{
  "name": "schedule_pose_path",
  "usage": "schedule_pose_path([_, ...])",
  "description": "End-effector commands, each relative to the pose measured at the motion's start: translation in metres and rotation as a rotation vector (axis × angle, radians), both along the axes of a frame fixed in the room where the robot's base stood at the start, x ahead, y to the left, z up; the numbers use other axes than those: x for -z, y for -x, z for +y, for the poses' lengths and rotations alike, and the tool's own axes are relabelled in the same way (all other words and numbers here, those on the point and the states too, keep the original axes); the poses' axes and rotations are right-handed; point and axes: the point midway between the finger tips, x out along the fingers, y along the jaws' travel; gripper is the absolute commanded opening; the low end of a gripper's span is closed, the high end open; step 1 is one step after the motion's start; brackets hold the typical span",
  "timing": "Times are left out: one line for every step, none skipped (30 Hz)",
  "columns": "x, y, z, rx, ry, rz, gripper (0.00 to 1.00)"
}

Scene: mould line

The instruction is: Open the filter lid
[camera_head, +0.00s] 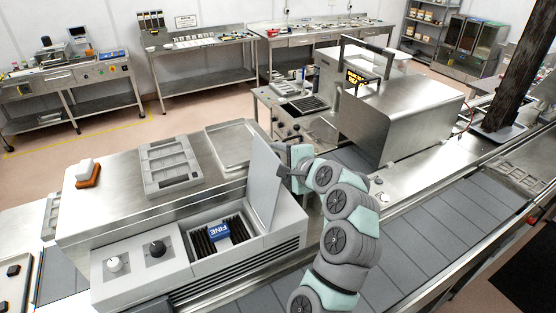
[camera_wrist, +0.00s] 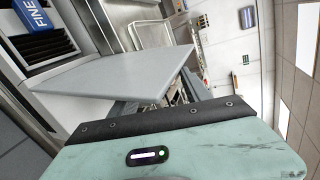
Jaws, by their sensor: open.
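The filter lid (camera_head: 263,178) is a flat light grey panel. It stands raised, nearly upright, at the right end of the open filter bay on the grey unit. In the wrist view the lid (camera_wrist: 115,78) spans the middle, just beyond my gripper. A blue filter marked FINE (camera_head: 218,231) sits among dark slats in the bay; it also shows in the wrist view (camera_wrist: 32,14). My gripper (camera_head: 287,171) is open on the lid's right side, close to its face. The lid partly hides the fingers (camera_wrist: 165,97), so I cannot tell whether they touch it.
Two knobs, white (camera_head: 115,264) and black (camera_head: 157,249), are on the unit's left panel. A grey compartment tray (camera_head: 170,167), a shallow metal tray (camera_head: 231,147) and an orange-and-white block (camera_head: 87,173) lie on the steel top behind. A conveyor (camera_head: 440,225) runs along the right.

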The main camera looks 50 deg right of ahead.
Motion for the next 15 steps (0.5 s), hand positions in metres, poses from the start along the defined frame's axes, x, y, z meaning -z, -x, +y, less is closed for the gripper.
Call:
schedule_pose_path([0.0,0.004,0.001,0.0,0.0,-0.001,0.56])
schedule_pose_path([-0.001,0.007,0.002,-0.001,0.0,0.0,0.56])
schedule_pose_path([-0.003,0.011,0.003,0.001,0.001,-0.002,0.56])
schedule_pose_path([-0.005,0.015,0.003,0.003,0.002,-0.004,0.56])
schedule_pose_path([-0.007,0.019,0.005,0.003,0.002,-0.005,0.56])
schedule_pose_path([-0.008,0.025,0.007,0.0,0.001,-0.003,0.56])
schedule_pose_path([-0.01,0.029,0.008,0.001,0.001,-0.003,0.56])
schedule_pose_path([-0.013,0.034,0.008,0.004,0.003,-0.005,0.56])
schedule_pose_path([-0.015,0.041,0.01,0.004,0.003,-0.004,0.56])
schedule_pose_path([-0.016,0.045,0.012,0.001,0.001,-0.003,0.56])
schedule_pose_path([-0.019,0.049,0.013,0.002,0.002,-0.003,0.56])
schedule_pose_path([-0.023,0.056,0.014,0.004,0.004,-0.005,0.56])
schedule_pose_path([-0.024,0.06,0.016,0.002,0.003,-0.004,0.56])
schedule_pose_path([-0.026,0.064,0.017,0.001,0.002,-0.003,0.56])
schedule_pose_path([-0.028,0.069,0.019,0.001,0.003,-0.004,0.56])
